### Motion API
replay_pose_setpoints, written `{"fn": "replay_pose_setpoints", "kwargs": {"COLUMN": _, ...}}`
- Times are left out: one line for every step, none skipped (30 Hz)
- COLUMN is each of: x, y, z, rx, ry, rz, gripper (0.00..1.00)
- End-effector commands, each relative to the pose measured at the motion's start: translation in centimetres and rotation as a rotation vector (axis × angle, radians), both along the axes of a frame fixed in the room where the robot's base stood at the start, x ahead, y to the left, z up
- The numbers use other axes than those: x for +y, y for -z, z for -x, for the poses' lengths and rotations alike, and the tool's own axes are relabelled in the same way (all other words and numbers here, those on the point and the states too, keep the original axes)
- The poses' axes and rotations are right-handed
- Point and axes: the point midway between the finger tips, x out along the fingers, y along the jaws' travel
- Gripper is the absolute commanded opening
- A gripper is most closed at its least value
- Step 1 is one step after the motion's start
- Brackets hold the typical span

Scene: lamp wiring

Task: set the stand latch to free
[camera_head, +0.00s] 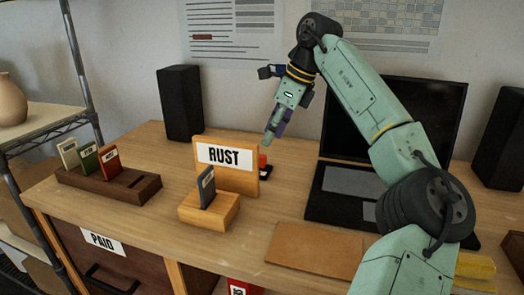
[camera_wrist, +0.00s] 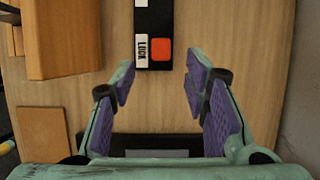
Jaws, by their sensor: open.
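The stand is a wooden block with an upright board labelled RUST (camera_head: 240,181); a wooden part of it (camera_wrist: 62,40) fills the upper left of the wrist view. Behind the board is the latch, a black strip (camera_wrist: 153,20) with a red slider (camera_wrist: 161,49). The slider sits beside the white LOCK label (camera_wrist: 141,49); a second white label at the top edge is cut off. In the head view the red slider (camera_head: 263,163) is partly hidden by the board. My gripper (camera_wrist: 162,72) is open and empty, its fingers either side of the slider's line. It hangs above the latch in the head view (camera_head: 271,134).
A grey card (camera_head: 207,187) stands in the front block. A dark rack (camera_head: 110,185) with several coloured cards is at left. A laptop (camera_head: 345,190), two black speakers (camera_head: 181,102) and a brown pad (camera_head: 315,247) are on the desk. Bare desk lies right of the latch.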

Motion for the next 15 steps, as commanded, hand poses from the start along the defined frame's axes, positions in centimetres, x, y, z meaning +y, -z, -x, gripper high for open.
{"fn": "replay_pose_setpoints", "kwargs": {"x": 0.4, "y": 1.0, "z": -0.1, "rx": 0.003, "ry": -0.001, "rz": 0.000, "gripper": 0.42}}
{"fn": "replay_pose_setpoints", "kwargs": {"x": 0.6, "y": 1.5, "z": -0.1, "rx": 0.003, "ry": -0.002, "rz": 0.000, "gripper": 0.42}}
{"fn": "replay_pose_setpoints", "kwargs": {"x": 0.9, "y": 2.2, "z": -0.3, "rx": 0.002, "ry": -0.002, "rz": -0.001, "gripper": 0.42}}
{"fn": "replay_pose_setpoints", "kwargs": {"x": 1.1, "y": 2.7, "z": -0.3, "rx": 0.003, "ry": -0.002, "rz": 0.000, "gripper": 0.42}}
{"fn": "replay_pose_setpoints", "kwargs": {"x": 1.3, "y": 3.2, "z": -0.4, "rx": 0.004, "ry": -0.002, "rz": 0.000, "gripper": 0.42}}
{"fn": "replay_pose_setpoints", "kwargs": {"x": 1.5, "y": 3.8, "z": -0.4, "rx": 0.003, "ry": -0.001, "rz": -0.001, "gripper": 0.42}}
{"fn": "replay_pose_setpoints", "kwargs": {"x": 1.7, "y": 4.2, "z": -0.5, "rx": 0.003, "ry": -0.001, "rz": -0.001, "gripper": 0.42}}
{"fn": "replay_pose_setpoints", "kwargs": {"x": 1.8, "y": 4.5, "z": -0.6, "rx": 0.002, "ry": -0.001, "rz": -0.001, "gripper": 0.42}}
{"fn": "replay_pose_setpoints", "kwargs": {"x": 2.0, "y": 5.0, "z": -0.6, "rx": 0.002, "ry": -0.001, "rz": -0.001, "gripper": 0.42}}
{"fn": "replay_pose_setpoints", "kwargs": {"x": 2.1, "y": 5.3, "z": -0.7, "rx": 0.001, "ry": -0.001, "rz": -0.002, "gripper": 0.42}}
{"fn": "replay_pose_setpoints", "kwargs": {"x": 2.2, "y": 5.6, "z": -0.7, "rx": 0.002, "ry": 0.000, "rz": -0.002, "gripper": 0.42}}
{"fn": "replay_pose_setpoints", "kwargs": {"x": 2.3, "y": 5.9, "z": -0.7, "rx": 0.002, "ry": 0.000, "rz": -0.001, "gripper": 0.42}}
{"fn": "replay_pose_setpoints", "kwargs": {"x": 2.4, "y": 6.1, "z": -0.8, "rx": 0.001, "ry": 0.000, "rz": 0.001, "gripper": 0.42}}
{"fn": "replay_pose_setpoints", "kwargs": {"x": 2.4, "y": 6.2, "z": -0.8, "rx": 0.002, "ry": 0.001, "rz": 0.001, "gripper": 0.42}}
{"fn": "replay_pose_setpoints", "kwargs": {"x": 2.5, "y": 6.3, "z": -0.8, "rx": 0.001, "ry": 0.001, "rz": 0.001, "gripper": 0.42}}
